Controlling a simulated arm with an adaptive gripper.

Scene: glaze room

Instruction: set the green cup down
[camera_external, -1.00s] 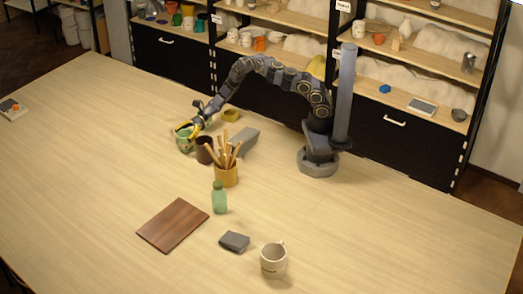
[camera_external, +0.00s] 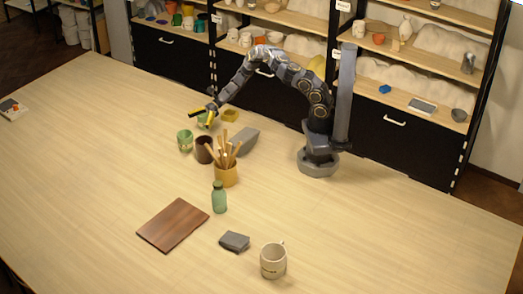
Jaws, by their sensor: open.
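The green cup (camera_external: 185,142) stands upright on the table, left of a dark brown cup (camera_external: 204,152). My gripper (camera_external: 204,116) is open, above and to the right of the green cup in the picture and apart from it. Its yellow fingers point left. A small green thing (camera_external: 203,119) shows by the fingers, partly covered by them; I cannot tell what it is.
Close by are a yellow ring-shaped item (camera_external: 230,115), a grey block (camera_external: 244,141) and a pot of brushes (camera_external: 227,176). Further forward are a green bottle (camera_external: 219,199), brown board (camera_external: 173,224), grey block (camera_external: 234,241) and mug (camera_external: 273,262).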

